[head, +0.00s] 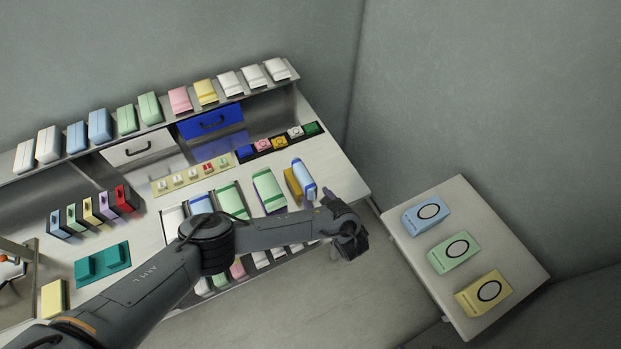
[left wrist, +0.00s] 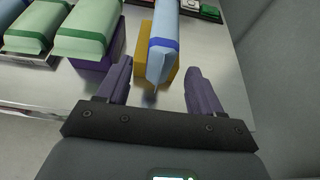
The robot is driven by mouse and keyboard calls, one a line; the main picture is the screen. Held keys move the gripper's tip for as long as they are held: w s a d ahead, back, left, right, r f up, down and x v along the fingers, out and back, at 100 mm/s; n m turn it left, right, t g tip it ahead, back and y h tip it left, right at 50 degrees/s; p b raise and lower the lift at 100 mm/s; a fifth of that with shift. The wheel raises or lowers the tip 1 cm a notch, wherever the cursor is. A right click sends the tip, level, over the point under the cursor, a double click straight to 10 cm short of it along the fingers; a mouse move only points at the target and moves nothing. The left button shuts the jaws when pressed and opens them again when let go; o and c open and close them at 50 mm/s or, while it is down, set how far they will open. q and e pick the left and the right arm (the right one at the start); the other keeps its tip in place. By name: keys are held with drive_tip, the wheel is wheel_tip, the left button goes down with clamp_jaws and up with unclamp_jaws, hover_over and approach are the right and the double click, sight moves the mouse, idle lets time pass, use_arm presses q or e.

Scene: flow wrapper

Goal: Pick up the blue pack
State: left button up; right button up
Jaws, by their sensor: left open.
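A light blue pack (head: 305,178) with a dark blue band lies on a yellow block (head: 291,184) near the right end of the workbench. In the left wrist view the light blue pack (left wrist: 162,48) reaches in between the two purple fingers, above the yellow block (left wrist: 144,42). My left gripper (head: 318,197) is at the front end of this pack; it also shows in the left wrist view (left wrist: 160,66). Its fingers are open, one on each side, with gaps to the pack. My right gripper is not in view.
A row of coloured packs lines the back shelf (head: 226,99). A side table (head: 402,250) at right holds blue, green and yellow boxes. The bench right of the pack is clear.

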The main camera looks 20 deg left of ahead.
sight(304, 179)
use_arm(q)
drive_tip(key=shift+b+x, duration=1.35)
drive_tip(key=shift+x, duration=0.15)
drive_tip(key=shift+b+x, duration=0.9)
drive_tip(key=shift+x, duration=0.05)
drive_tip(key=shift+c, duration=0.2)
drive_tip(key=c, duration=1)
drive_tip(key=shift+r, duration=0.15)
drive_tip(key=shift+c, duration=0.2)
